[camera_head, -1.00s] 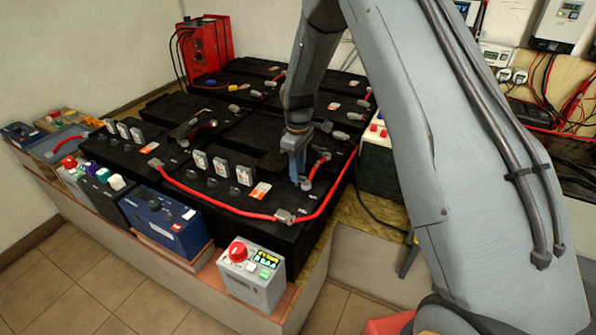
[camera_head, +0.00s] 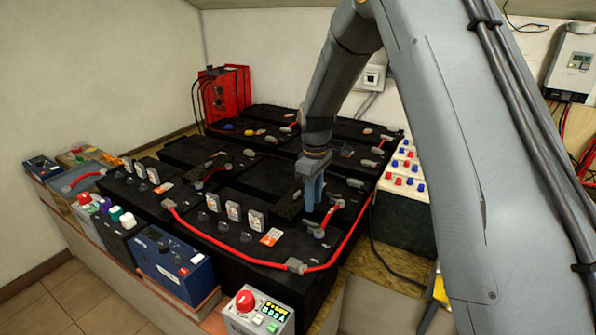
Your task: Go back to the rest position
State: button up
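My arm comes in from the right side of the head view and reaches over the black battery bank (camera_head: 245,190). My gripper (camera_head: 312,208) points down above the front right part of the bank, close to a short red cable link (camera_head: 327,218). Its fingers are seen from the side and look like one blue-grey block. I cannot tell whether they are apart, or whether they touch the link.
A grey box with a red knob (camera_head: 257,310) stands at the front. A blue battery (camera_head: 170,262) and several small units line the left ledge. A red charger (camera_head: 224,93) stands at the back. A white-topped terminal box (camera_head: 402,180) sits right of the bank.

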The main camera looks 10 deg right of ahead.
jog(key=s+d+r+m, duration=0.2)
jog(key=s+m, duration=0.1)
jog(key=s, duration=0.6)
jog(key=s+d+r+m, duration=0.1)
jog(key=s+m, duration=0.3)
jog(key=s, duration=0.6)
jog(key=s+d+r+m, duration=0.2)
jog(key=s+d+m, duration=0.1)
jog(key=s, duration=0.7)
jog(key=shift+s+d+r+m+t, duration=0.25)
jog(key=shift+d+r+m+t, duration=0.05)
jog(key=shift+d, duration=0.25)
jog(key=shift+c, duration=0.4)
